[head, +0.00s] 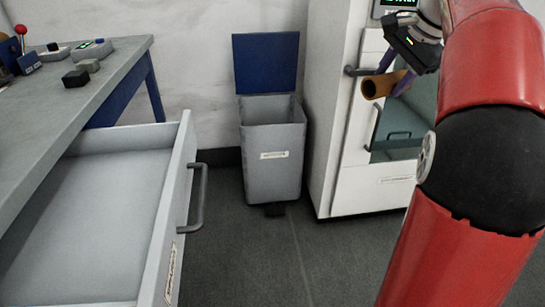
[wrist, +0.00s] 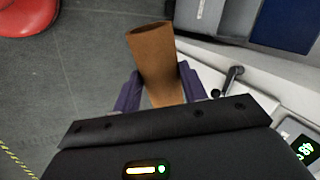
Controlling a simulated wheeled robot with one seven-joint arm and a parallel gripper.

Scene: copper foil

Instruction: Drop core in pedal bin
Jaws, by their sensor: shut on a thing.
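The core (head: 376,87) is a brown, hollow cardboard tube. My gripper (head: 394,72) is shut on it and holds it in the air in front of the white cabinet, right of the bin. In the wrist view the core (wrist: 157,60) sits between the purple fingers of my gripper (wrist: 160,90), its open end pointing away. The pedal bin (head: 272,165) is grey with a label, and stands on the floor against the wall. Its blue lid (head: 266,63) is raised upright, so the bin is open. Its inside bottom is hidden. The bin's edge also shows in the wrist view (wrist: 238,17).
The white cabinet (head: 340,130) with handles stands just right of the bin. A grey workbench (head: 90,85) with small items is at left, with an empty drawer (head: 110,200) pulled out below it. The floor before the bin is clear.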

